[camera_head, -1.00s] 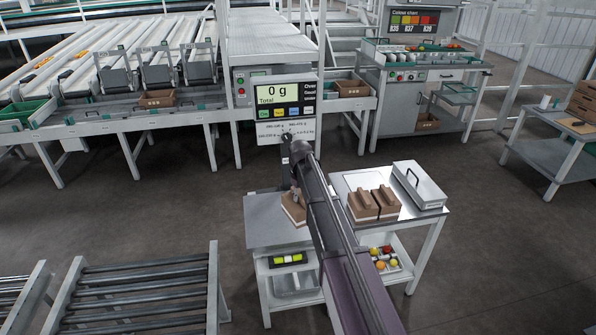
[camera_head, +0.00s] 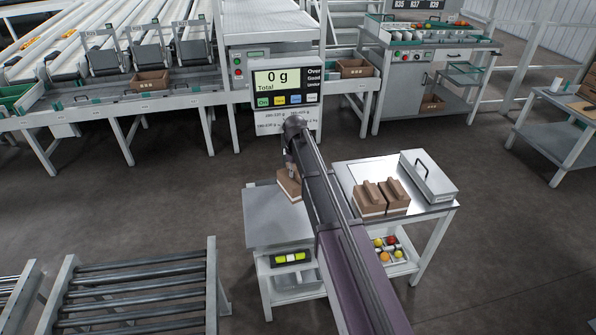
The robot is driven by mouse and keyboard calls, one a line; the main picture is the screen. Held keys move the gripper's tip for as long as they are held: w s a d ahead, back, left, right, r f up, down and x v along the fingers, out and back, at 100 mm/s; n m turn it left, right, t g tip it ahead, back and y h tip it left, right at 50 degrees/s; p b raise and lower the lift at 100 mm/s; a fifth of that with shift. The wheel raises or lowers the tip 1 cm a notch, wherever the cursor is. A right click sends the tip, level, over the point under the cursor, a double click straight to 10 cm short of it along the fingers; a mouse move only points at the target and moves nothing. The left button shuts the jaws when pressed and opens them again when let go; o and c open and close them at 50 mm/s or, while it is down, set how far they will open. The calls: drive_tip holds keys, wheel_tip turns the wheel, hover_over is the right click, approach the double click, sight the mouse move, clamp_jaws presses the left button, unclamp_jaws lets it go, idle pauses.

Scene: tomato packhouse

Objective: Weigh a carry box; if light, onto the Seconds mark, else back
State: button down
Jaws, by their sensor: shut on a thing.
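A brown carry box with a pale lower edge (camera_head: 287,190) shows left of my arm, at the back of the scale's grey plate (camera_head: 265,225). My gripper (camera_head: 292,176) is shut on it, partly hidden by my own arm. The box looks raised, but the gap under it cannot be made out. The scale display (camera_head: 284,80) reads 0 g, Total. Two more carry boxes, the left one (camera_head: 369,200) and the right one (camera_head: 394,195), stand side by side on the steel table to the right. I cannot make out a Seconds mark.
A roller conveyor (camera_head: 140,285) stands at front left, with open floor between.

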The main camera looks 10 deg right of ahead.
drive_tip(key=shift+d, duration=0.2)
drive_tip(key=shift+w+f+m+b, duration=0.15)
drive_tip(key=shift+f+m+b, duration=0.3)
drive_tip(key=shift+m, duration=0.25)
drive_tip(key=shift+f, duration=0.15)
drive_tip(key=shift+f+b, duration=4)
drive_tip(key=shift+b, duration=0.2)
drive_tip(key=shift+f+b, duration=0.3)
drive_tip(key=shift+c, duration=2.2)
unclamp_jaws()
drive_tip(key=shift+c, duration=0.2)
drive_tip(key=shift+c, duration=1.4)
